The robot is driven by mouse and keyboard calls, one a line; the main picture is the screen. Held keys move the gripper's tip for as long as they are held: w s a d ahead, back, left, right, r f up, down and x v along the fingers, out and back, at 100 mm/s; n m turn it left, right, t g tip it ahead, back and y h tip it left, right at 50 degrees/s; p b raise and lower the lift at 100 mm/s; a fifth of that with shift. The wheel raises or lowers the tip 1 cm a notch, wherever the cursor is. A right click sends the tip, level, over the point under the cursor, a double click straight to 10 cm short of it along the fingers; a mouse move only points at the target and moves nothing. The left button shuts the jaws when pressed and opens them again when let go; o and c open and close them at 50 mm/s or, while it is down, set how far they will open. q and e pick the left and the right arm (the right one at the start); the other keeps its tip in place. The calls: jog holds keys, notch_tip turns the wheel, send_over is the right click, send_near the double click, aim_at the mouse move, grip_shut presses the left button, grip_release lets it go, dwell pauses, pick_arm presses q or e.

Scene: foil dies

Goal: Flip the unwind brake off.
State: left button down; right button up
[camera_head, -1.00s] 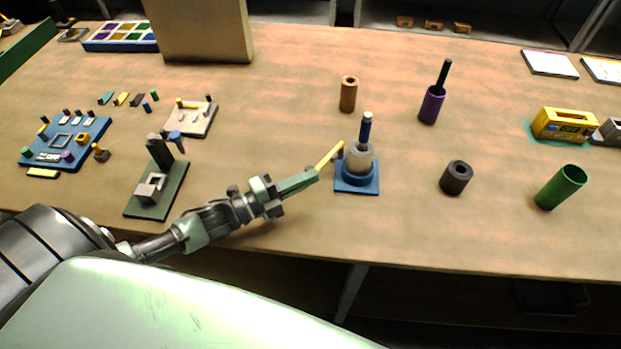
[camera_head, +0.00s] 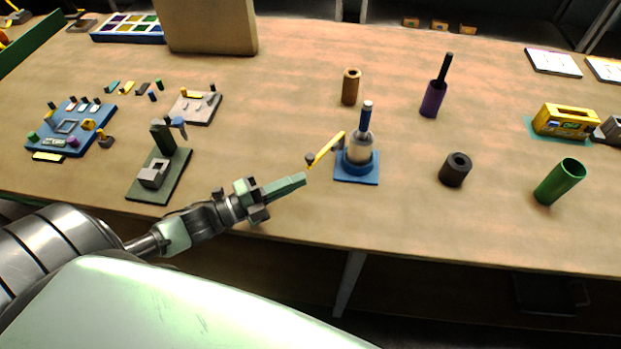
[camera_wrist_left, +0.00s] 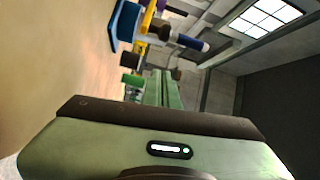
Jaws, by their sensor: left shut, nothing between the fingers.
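The unwind stand has a blue base (camera_head: 357,180) and carries a pale roll (camera_head: 359,149) on an upright blue spindle (camera_head: 366,116). A yellow brake lever (camera_head: 327,148) slants down from the stand's left side toward the front left, with a dark knob (camera_head: 310,158) near its lower end. My left gripper (camera_head: 303,180) is shut and empty, just short of the lever's lower end with a small gap. In the left wrist view, its green fingers (camera_wrist_left: 160,88) are together, with the blue base (camera_wrist_left: 124,24) and yellow lever (camera_wrist_left: 146,22) beyond. My right gripper is not in view.
A dark green stand (camera_head: 172,185) with a grey block is left of my arm. A brown cylinder (camera_head: 351,88), purple holder (camera_head: 432,99), black ring (camera_head: 456,169) and green tube (camera_head: 560,181) stand behind and right. The table front between my gripper and the green tube is clear.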

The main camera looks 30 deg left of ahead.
pick_arm(q)
jog(key=v, duration=0.4)
jog(key=shift+s+b, duration=0.1)
jog(key=shift+b, duration=0.2)
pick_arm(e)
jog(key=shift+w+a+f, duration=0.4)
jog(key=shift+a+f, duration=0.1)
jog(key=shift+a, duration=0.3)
pick_arm(q)
jog(key=shift+r, duration=0.1)
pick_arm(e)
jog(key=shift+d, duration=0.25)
pick_arm(q)
jog(key=shift+s, duration=0.15)
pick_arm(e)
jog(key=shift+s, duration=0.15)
